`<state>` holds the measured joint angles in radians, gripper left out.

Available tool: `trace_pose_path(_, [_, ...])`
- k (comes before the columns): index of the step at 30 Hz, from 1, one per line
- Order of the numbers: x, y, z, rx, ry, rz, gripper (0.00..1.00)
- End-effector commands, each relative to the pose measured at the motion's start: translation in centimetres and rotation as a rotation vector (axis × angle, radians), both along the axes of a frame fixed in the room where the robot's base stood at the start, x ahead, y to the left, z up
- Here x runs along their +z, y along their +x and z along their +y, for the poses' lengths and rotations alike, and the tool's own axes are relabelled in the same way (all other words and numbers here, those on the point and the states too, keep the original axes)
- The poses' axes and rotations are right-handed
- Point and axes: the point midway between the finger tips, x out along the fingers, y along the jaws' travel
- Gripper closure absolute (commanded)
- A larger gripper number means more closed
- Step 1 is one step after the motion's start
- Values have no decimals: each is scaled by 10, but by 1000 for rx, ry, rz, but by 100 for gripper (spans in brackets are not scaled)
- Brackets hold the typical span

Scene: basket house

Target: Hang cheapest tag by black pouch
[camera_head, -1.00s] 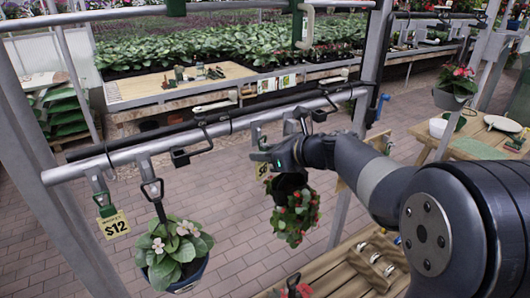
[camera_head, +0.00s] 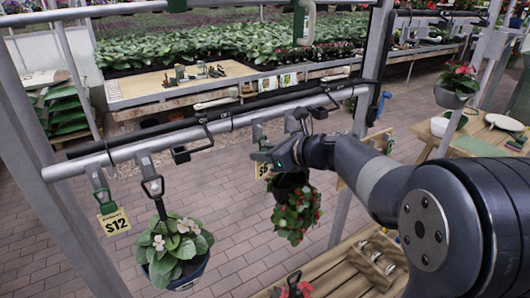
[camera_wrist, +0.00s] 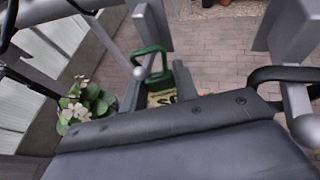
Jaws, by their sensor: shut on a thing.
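My gripper (camera_head: 264,156) is at the metal rail, shut on a yellow price tag (camera_head: 262,171) with a green clip. A "$" shows on this tag, but the figure is partly hidden. In the wrist view the green clip (camera_wrist: 150,62) stands above the yellow tag (camera_wrist: 162,98). A dark hanging pouch (camera_head: 290,182) with red flowers hangs just below and right of my gripper, partly behind it. Another yellow tag reading $12 (camera_head: 114,222) hangs by a green clip at the rail's left end, beside a white-flowered plant in a dark pot (camera_head: 190,283).
The rail (camera_head: 130,154) carries several hooks, including a black one (camera_head: 205,135) left of my gripper. A metal post (camera_head: 372,70) stands to the right. A wooden bench (camera_head: 345,278) lies below. A grey pot with red flowers (camera_head: 453,98) hangs farther right.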

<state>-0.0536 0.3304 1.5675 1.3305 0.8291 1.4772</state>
Motion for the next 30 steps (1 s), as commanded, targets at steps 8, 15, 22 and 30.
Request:
trace_pose_path(8, [0,0,0,0,0,0,57])
trace_pose_path(15, [0,0,0,0,0,0,46])
trace_pose_path(22, [2,-3,-6,-1,0,-2,46])
trace_pose_path(30, [20,-30,-44,-6,-1,-5,46])
